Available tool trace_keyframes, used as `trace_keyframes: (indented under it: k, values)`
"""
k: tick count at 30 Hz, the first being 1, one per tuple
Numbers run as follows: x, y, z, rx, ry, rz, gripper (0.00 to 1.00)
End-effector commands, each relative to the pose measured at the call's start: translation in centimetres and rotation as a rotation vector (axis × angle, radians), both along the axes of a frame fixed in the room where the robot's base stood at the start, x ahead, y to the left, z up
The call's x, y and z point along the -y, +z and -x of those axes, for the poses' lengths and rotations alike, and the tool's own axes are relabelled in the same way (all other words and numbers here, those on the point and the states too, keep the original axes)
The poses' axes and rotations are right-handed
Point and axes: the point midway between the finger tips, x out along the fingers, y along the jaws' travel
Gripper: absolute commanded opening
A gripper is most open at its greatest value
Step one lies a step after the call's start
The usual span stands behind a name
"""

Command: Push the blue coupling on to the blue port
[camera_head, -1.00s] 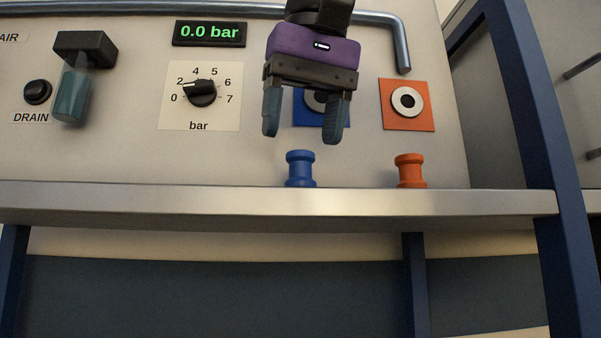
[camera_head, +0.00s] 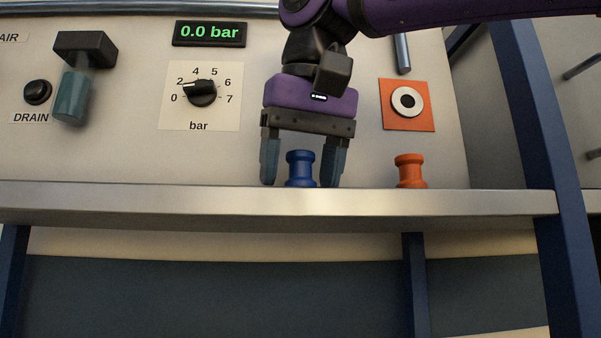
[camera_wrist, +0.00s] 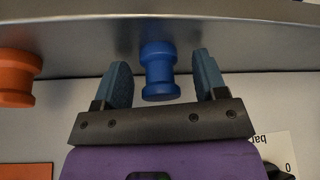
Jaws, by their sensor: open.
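The blue coupling (camera_head: 300,168) stands upright on the metal ledge. My gripper (camera_head: 302,178) points down with its two fingers open, one on each side of the blue coupling. In the wrist view the blue coupling (camera_wrist: 158,72) lies between the open fingers (camera_wrist: 162,78), with a visible gap on both sides. The blue port, on the panel behind, is hidden by my gripper in the head view.
An orange coupling (camera_head: 410,171) stands on the ledge (camera_head: 440,203) to the right, below the orange port (camera_head: 407,103). A dial (camera_head: 202,93), a 0.0 bar display (camera_head: 209,33) and a drain bottle (camera_head: 72,95) are on the panel at left.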

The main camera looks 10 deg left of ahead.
Motion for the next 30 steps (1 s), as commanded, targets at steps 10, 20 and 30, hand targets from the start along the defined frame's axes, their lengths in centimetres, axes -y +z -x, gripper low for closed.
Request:
trace_keyframes:
  k: [10, 20, 30]
  values:
    - [0.0, 0.0, 0.0, 0.000, 0.000, 0.000, 0.16]
    - [0.0, 0.2, 0.0, 0.000, 0.000, 0.000, 0.16]
    - [-0.1, 3.7, -0.1, 0.002, -0.001, -0.003, 0.16]
